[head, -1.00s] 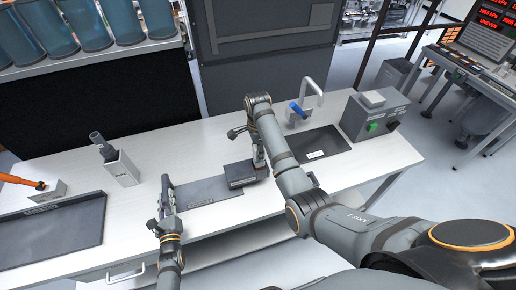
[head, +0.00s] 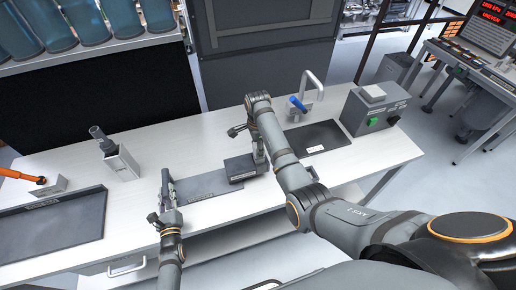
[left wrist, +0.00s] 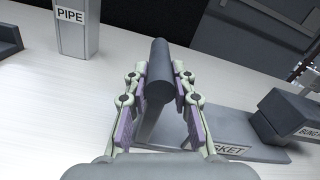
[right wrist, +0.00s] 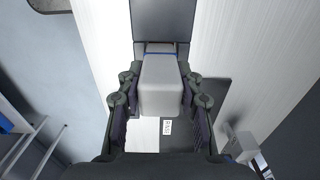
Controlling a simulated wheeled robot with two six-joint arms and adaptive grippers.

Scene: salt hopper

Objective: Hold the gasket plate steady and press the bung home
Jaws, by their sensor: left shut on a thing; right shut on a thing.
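The gasket plate (head: 212,185) is a flat dark grey slab on the bench; its partly hidden label shows in the left wrist view (left wrist: 232,150). My left gripper (head: 166,186) is at its left end, shut on a dark round bar (left wrist: 160,72) that stands up between the fingers. My right gripper (head: 260,158) is shut on a pale grey block with a blue line (right wrist: 162,85), probably the bung. A dark box (head: 239,167) labelled "BUNG" sits at the plate's right end, against this gripper. Whether the bung is seated is hidden.
A grey holder labelled "PIPE" (head: 122,165) stands back left, behind a dark tray (head: 55,222). The bench front has bare strips.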

